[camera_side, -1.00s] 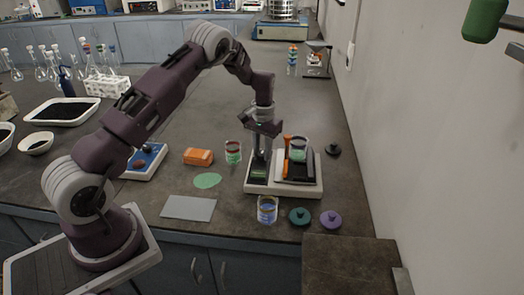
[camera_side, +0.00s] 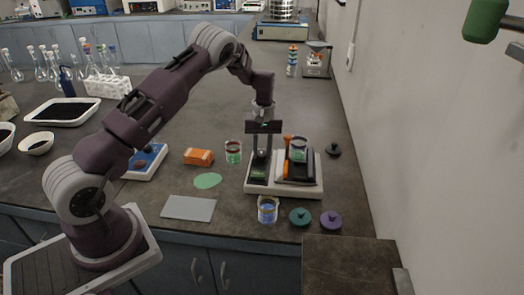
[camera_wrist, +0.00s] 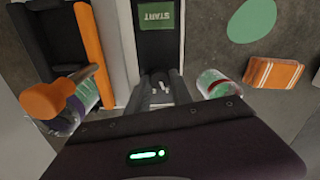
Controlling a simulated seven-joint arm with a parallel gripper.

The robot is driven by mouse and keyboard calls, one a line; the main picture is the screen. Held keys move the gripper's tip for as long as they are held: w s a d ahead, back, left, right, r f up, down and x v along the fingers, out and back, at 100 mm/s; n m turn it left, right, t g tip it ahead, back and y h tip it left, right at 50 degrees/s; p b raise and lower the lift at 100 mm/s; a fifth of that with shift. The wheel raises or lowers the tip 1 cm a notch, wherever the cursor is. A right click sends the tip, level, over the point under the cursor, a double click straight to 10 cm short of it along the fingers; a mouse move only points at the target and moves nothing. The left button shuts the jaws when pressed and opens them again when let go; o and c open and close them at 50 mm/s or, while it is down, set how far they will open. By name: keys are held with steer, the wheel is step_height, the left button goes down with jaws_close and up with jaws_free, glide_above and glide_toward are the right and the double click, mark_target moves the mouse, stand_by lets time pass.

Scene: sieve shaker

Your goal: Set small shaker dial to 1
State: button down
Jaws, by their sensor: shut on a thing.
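The small shaker (camera_side: 310,190) is a white-based unit near the front of the bench. It has a dark panel on its left, with a green START pad (camera_wrist: 155,14) in the wrist view. A black platform and an orange lever (camera_side: 287,146) are on its right. My gripper (camera_side: 261,155) points straight down over the dark panel. In the wrist view its fingers (camera_wrist: 160,85) are close together on a small dark knob with pale marks, the dial. The fingers hide most of the dial, and I cannot read its setting.
A red-and-green beaker (camera_side: 233,152) and an orange box (camera_side: 198,156) stand left of the shaker. A blue-filled beaker (camera_side: 267,210), a green lid (camera_side: 300,217) and a purple lid (camera_side: 330,220) lie in front. A grey plate (camera_side: 188,208) is at the front edge.

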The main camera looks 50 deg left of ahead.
mark_target(263, 153)
steer(key=shift+w+r, duration=0.1)
stand_by(0.3)
steer(key=c, duration=1.1)
jaws_free()
step_height(263, 153, up, 7)
